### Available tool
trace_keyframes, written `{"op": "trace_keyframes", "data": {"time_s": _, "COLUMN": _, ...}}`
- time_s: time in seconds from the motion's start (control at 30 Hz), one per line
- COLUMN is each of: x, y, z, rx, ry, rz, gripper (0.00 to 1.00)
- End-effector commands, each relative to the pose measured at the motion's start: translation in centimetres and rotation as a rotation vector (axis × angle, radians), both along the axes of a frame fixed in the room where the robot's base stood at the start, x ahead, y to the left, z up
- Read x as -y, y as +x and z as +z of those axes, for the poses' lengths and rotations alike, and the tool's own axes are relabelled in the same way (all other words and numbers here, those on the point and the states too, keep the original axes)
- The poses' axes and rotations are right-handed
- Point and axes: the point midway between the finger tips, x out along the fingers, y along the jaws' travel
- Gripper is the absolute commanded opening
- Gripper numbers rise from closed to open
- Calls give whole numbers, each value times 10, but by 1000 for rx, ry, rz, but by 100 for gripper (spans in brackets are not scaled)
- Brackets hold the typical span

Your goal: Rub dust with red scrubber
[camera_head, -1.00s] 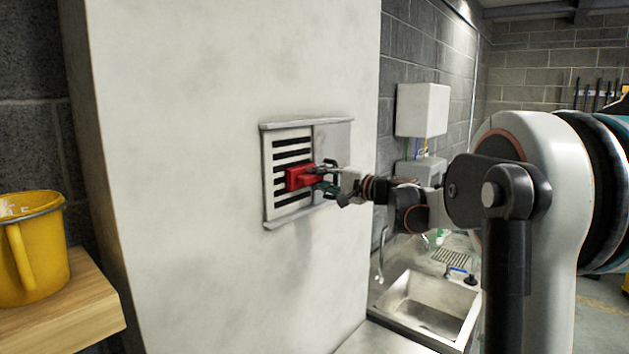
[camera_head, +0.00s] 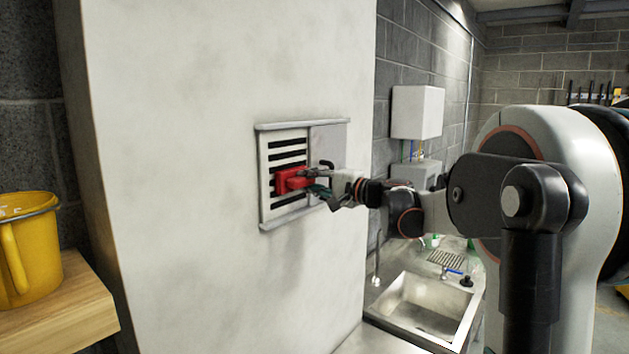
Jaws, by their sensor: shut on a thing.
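The red scrubber (camera_head: 291,180) is in my gripper (camera_head: 312,181), which is shut on it. The scrubber is in front of the slatted vent (camera_head: 286,152) on the pale wall panel, over its dark slots; I cannot tell whether it touches the slats. My arm reaches in from the right. Faint grey smudges, perhaps dust (camera_head: 200,150), show on the pale wall panel (camera_head: 215,80). The part of the vent behind the scrubber and gripper is hidden.
A yellow bucket (camera_head: 28,250) stands on a wooden shelf (camera_head: 75,310) at the left. A metal sink (camera_head: 425,305) is at the lower right. A white box (camera_head: 417,111) hangs on the brick wall behind. The panel around the vent is clear.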

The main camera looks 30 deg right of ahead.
Motion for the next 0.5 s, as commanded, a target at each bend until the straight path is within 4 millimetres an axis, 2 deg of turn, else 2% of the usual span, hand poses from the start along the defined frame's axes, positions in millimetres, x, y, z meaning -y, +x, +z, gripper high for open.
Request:
{"op": "trace_keyframes", "data": {"time_s": 0.17, "x": -3, "y": -1, "z": 0, "rx": 0, "ry": 0, "rz": 1, "gripper": 0}}
{"op": "trace_keyframes", "data": {"time_s": 0.5, "x": -28, "y": -9, "z": 0, "rx": 0, "ry": 0, "rz": 3, "gripper": 0}}
